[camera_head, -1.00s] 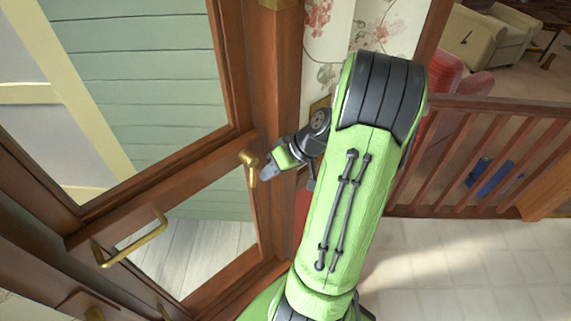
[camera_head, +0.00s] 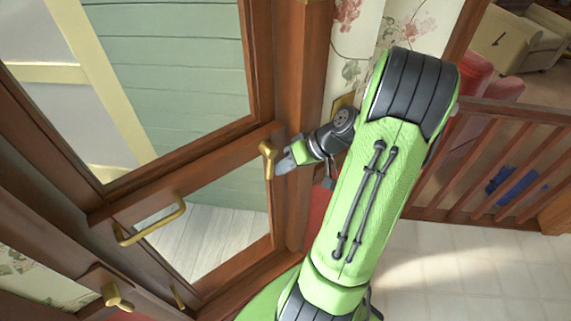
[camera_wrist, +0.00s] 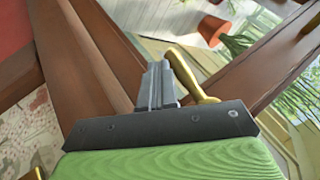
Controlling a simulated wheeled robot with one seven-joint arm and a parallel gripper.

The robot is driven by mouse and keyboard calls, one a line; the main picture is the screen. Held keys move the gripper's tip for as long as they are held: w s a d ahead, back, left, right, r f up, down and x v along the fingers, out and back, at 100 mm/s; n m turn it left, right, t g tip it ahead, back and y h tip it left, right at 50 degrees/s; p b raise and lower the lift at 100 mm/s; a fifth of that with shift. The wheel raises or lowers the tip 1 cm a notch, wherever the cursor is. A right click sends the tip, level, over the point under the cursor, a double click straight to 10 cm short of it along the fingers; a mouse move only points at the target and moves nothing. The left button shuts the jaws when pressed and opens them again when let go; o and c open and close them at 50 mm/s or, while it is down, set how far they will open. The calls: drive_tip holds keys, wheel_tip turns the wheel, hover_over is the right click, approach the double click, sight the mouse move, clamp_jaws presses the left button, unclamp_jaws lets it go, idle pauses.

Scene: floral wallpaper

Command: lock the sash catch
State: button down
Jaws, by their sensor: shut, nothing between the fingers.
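A brass catch with a short lever (camera_head: 269,164) sits on the wooden window frame near its right-hand upright, its lever hanging roughly downward. My gripper (camera_head: 284,165) is just right of the lever, fingers shut and empty. In the wrist view the shut fingers (camera_wrist: 157,86) lie close beside the brass lever (camera_wrist: 188,74). I cannot tell whether they touch it. The catch's base is partly hidden behind my fingers in the wrist view.
A brass pull handle (camera_head: 151,224) is on the frame's crossbar to the left, and another brass fitting (camera_head: 117,297) is lower left. A wooden railing (camera_head: 500,155) stands at the right. The tiled floor (camera_head: 450,270) is clear. A potted plant (camera_wrist: 212,30) shows beyond the glass.

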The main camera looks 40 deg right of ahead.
sight(271, 175)
drive_tip(key=shift+a+y, duration=0.1)
drive_tip(key=shift+y, duration=0.2)
drive_tip(key=a+y+p, duration=0.1)
drive_tip(key=m+y+p, duration=0.1)
drive_tip(key=y, duration=0.1)
drive_tip(key=shift+w+a+f+t, duration=0.1)
drive_tip(key=shift+a+f+t, duration=0.1)
drive_tip(key=shift+a+t, duration=0.2)
drive_tip(key=y, duration=0.1)
drive_tip(key=a+m+t+y+p, duration=0.1)
drive_tip(key=y, duration=0.1)
drive_tip(key=shift+w+a, duration=0.1)
drive_tip(key=shift+a, duration=0.2)
drive_tip(key=shift+a+r+m+t+y, duration=0.15)
drive_tip(key=shift+a+m+t+y, duration=0.05)
drive_tip(key=shift+m+t+y, duration=0.1)
drive_tip(key=shift+w+a+r+p, duration=0.15)
drive_tip(key=shift+a+r+p, duration=0.4)
drive_tip(key=shift+a, duration=0.25)
drive_tip(key=shift+w+a+r+p, duration=0.1)
drive_tip(key=shift+a+r+p, duration=0.2)
drive_tip(key=shift+a+r, duration=0.4)
drive_tip(key=shift+a, duration=0.15)
